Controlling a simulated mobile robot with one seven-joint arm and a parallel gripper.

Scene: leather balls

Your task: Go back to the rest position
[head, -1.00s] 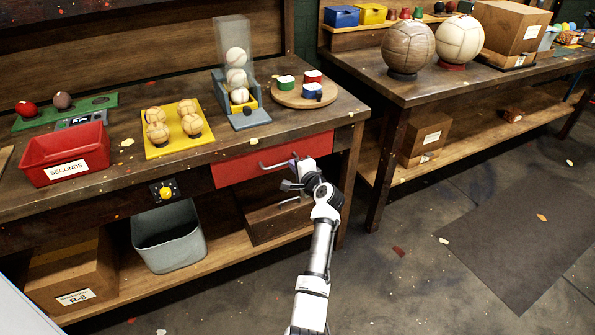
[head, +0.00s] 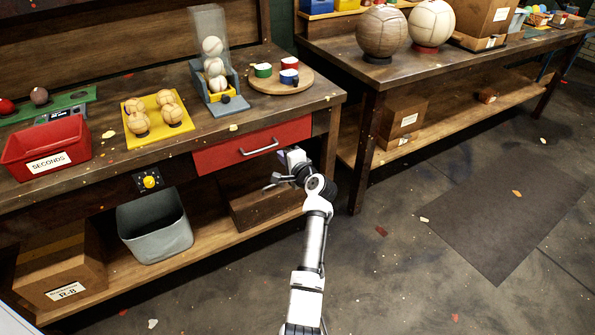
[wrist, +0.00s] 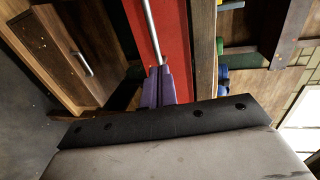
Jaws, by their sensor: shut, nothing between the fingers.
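My gripper (head: 282,170) is in front of the workbench, just below and right of the red drawer (head: 222,154), and holds nothing. In the wrist view its purple fingertips (wrist: 158,88) are together, with the red drawer front and its metal handle behind them. The drawer looks shut in its bench.
The workbench carries a red SECONDS bin (head: 46,150), a yellow tray (head: 178,133) with balls, a ball dispenser (head: 225,105) and a round board (head: 300,83). A grey bin (head: 155,230) stands below. Open floor lies to the right, with a dark mat (head: 500,215).

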